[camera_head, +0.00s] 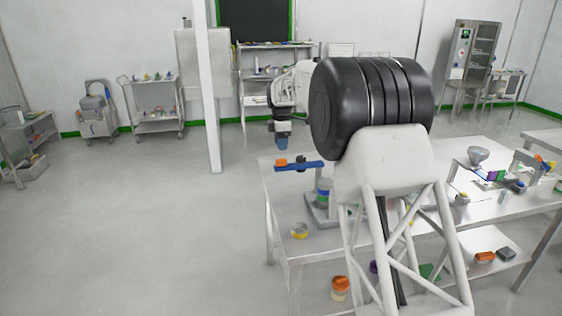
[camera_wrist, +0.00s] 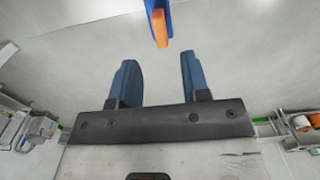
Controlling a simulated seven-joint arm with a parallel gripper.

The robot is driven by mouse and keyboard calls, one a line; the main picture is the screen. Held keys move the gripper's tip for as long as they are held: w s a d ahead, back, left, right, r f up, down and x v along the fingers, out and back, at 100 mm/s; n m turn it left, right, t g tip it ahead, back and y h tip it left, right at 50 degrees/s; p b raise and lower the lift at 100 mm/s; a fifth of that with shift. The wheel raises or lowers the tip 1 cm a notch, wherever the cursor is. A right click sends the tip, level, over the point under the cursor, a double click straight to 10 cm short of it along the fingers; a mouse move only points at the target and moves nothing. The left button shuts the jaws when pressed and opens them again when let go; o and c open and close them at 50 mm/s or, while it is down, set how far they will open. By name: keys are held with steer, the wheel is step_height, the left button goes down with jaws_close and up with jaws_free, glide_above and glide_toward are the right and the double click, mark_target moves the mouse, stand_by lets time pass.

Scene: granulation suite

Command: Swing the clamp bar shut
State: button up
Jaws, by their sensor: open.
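The clamp bar (camera_head: 312,165) is a blue bar with an orange end piece (camera_head: 281,163) at its left and a dark piece on top. It sits on a grey stand (camera_head: 318,212) at the table's left end and juts out past the left edge. A banded blue and green cylinder (camera_head: 323,190) stands below it. My gripper (camera_head: 283,145) hangs above the orange end, apart from it. In the wrist view my gripper (camera_wrist: 156,58) is open and empty, its two blue fingers apart. The orange end (camera_wrist: 159,28) lies beyond the fingertips, between their lines. My arm hides the bar's surroundings at right.
The metal table (camera_head: 285,245) carries a small yellow-topped item (camera_head: 299,230) near the stand and a funnel (camera_head: 478,156) at right. An orange-lidded jar (camera_head: 340,287) is on the lower shelf. A white post (camera_head: 208,100) stands behind. Floor at left is clear.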

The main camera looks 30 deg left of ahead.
mark_target(281, 160)
steer(key=shift+f, duration=3.9)
steer(key=shift+c, duration=0.4)
jaws_close()
